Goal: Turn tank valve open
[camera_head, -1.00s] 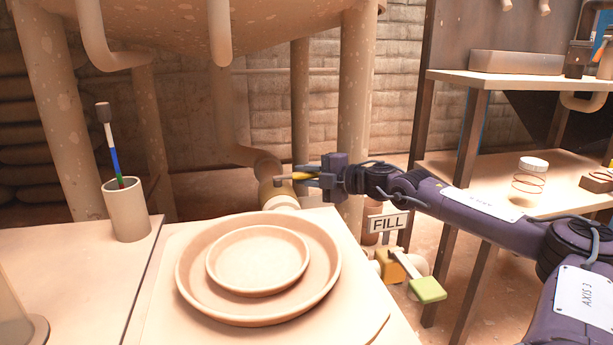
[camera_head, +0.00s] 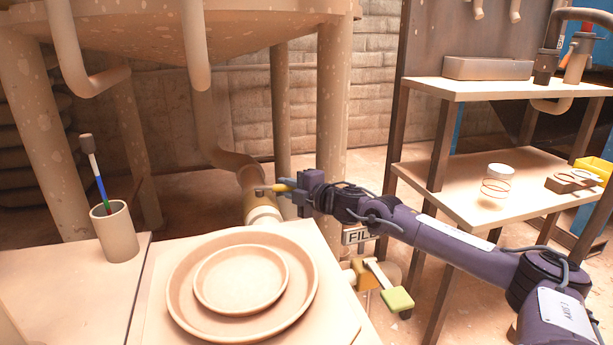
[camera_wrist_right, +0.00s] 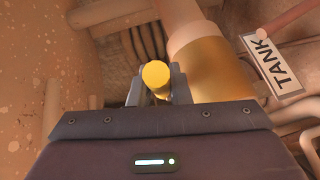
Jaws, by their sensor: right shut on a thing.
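The tank valve's yellow handle (camera_wrist_right: 155,78) sits between the fingers of my right gripper (camera_wrist_right: 154,88) in the right wrist view. In the head view the right gripper (camera_head: 290,188) is shut on this handle, beside the brass-coloured valve body (camera_head: 262,210) on the pipe below the tank (camera_head: 200,22). The valve body also shows in the right wrist view (camera_wrist_right: 212,65), with a TANK sign (camera_wrist_right: 272,66) to its right. The handle's far end is hidden. My left gripper is not in view.
A FILL sign (camera_head: 356,236) and a second valve with a green-tipped handle (camera_head: 397,300) are right of the near table. Round dishes (camera_head: 180,290) and a cup with a stirrer (camera_head: 115,232) stand on that table. A shelf unit (camera_head: 440,185) stands at right.

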